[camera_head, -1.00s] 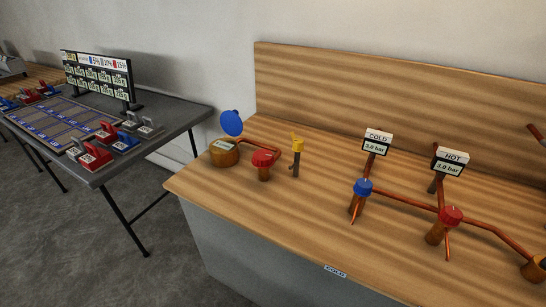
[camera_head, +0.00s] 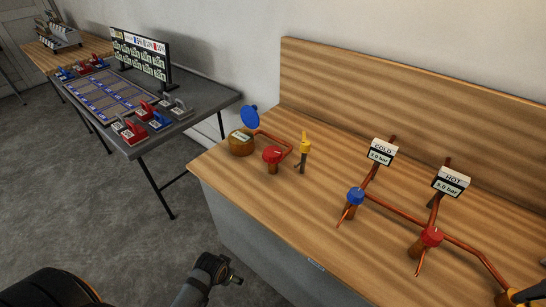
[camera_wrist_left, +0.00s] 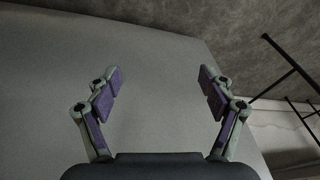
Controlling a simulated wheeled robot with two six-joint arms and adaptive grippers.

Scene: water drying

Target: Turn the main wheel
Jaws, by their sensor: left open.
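Several valve handles stand on the wooden worktop (camera_head: 330,215). I cannot tell which is the main wheel. A red round handle (camera_head: 272,155) sits on a copper fitting near the left end, with a yellow-topped valve (camera_head: 304,145) to its right. A blue handle (camera_head: 355,195) is on the COLD pipe and a red handle (camera_head: 432,236) on the HOT pipe. A yellow part (camera_head: 511,296) is cut off at the lower right. My left gripper (camera_wrist_left: 160,80) is open and empty, facing a plain pale grey surface. My right gripper is out of view.
A round brass container (camera_head: 241,143) with a raised blue lid (camera_head: 250,117) stands at the worktop's left end. COLD (camera_head: 381,152) and HOT (camera_head: 451,181) gauges both read 3.0 bar. A dark folding table (camera_head: 190,122) with clamps is at left. Floor between is clear.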

